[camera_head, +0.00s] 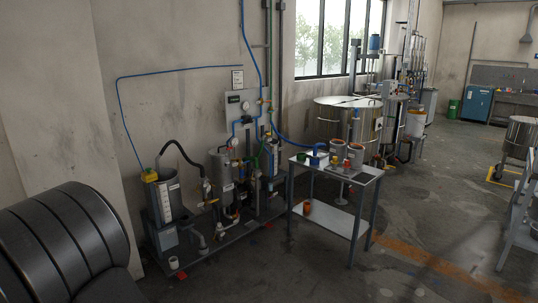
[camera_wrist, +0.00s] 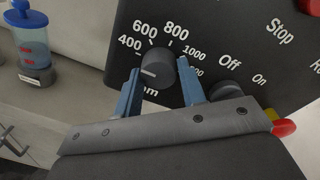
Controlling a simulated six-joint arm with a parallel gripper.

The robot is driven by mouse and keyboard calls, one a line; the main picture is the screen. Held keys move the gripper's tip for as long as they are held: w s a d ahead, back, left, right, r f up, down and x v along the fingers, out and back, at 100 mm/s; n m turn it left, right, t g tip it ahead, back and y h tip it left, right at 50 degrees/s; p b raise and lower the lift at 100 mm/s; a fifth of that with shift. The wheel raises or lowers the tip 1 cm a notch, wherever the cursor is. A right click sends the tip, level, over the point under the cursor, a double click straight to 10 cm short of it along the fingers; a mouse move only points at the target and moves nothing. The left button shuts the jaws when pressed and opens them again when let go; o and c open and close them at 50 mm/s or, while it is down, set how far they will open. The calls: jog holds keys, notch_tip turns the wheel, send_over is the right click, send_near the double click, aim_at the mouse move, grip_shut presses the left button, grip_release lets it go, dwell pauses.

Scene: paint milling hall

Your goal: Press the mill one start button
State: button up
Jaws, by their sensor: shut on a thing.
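In the wrist view a black control panel (camera_wrist: 235,25) fills the upper right. It carries a grey speed knob (camera_wrist: 158,68) on a dial marked 400 to 1000 and above. My gripper (camera_wrist: 160,75) has its two blue fingers at either side of this knob and is shut on it. To the right is a dark Off/On switch (camera_wrist: 224,90), partly hidden behind the gripper. A red button (camera_wrist: 312,5) by the word Stop is cut off at the top right corner. No button labelled start shows. My gripper is not seen in the head view.
A clear container with blue liquid (camera_wrist: 30,42) stands at the wrist view's left. A red and yellow part (camera_wrist: 283,126) shows beside my gripper.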

jog(key=o, duration=0.4)
jog(key=c, duration=0.4)
